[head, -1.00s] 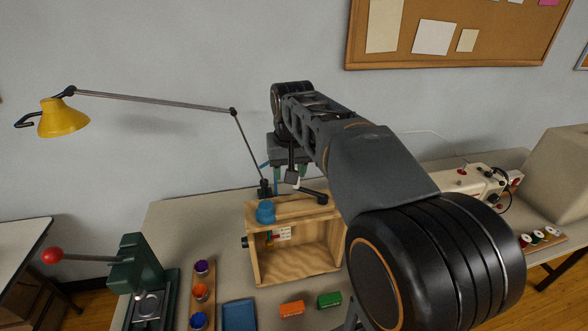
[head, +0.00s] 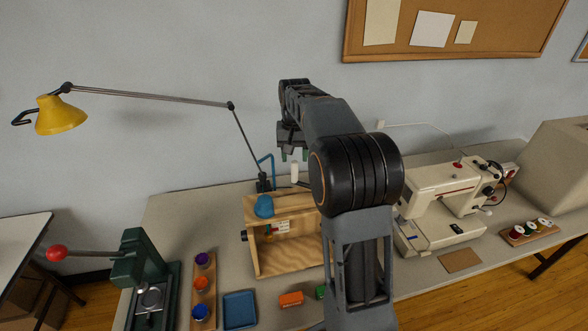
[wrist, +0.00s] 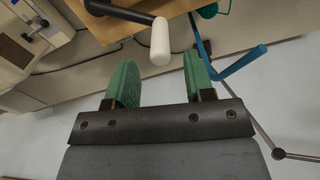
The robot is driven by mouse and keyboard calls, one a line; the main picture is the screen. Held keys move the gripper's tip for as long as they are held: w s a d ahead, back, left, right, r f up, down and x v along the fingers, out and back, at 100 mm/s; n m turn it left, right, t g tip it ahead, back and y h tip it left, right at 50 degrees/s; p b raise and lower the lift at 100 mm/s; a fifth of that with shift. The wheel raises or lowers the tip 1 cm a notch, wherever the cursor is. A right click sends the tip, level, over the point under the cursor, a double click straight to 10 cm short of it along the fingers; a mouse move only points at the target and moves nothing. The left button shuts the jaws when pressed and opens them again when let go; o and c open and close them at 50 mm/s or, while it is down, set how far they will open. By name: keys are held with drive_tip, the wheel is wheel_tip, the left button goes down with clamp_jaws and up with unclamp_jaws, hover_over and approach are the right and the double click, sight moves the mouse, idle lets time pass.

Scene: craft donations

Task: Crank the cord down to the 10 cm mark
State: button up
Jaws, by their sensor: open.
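A wooden box (head: 288,262) stands open-fronted on the bench, with a small white scale card (head: 283,228) inside; its marks are too small to read and the cord cannot be made out. A crank with a white handle (head: 294,172) rises at the box's top back; in the wrist view the white handle (wrist: 160,42) sits on a black crank arm (wrist: 118,11). My gripper (head: 293,155) is open and empty above the handle. In the wrist view its green fingers (wrist: 158,82) are spread, with the handle beyond their tips, apart from both.
A blue bent rod (head: 272,168) stands close beside my gripper, also near the right finger in the wrist view (wrist: 240,62). A blue dome (head: 264,206) sits on the box. A yellow lamp (head: 60,115) is left; a sewing machine (head: 440,195) is right.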

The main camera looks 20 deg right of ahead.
sight(294, 161)
drive_tip(key=shift+f, duration=2.75)
drive_tip(key=shift+c, duration=0.2)
clamp_jaws()
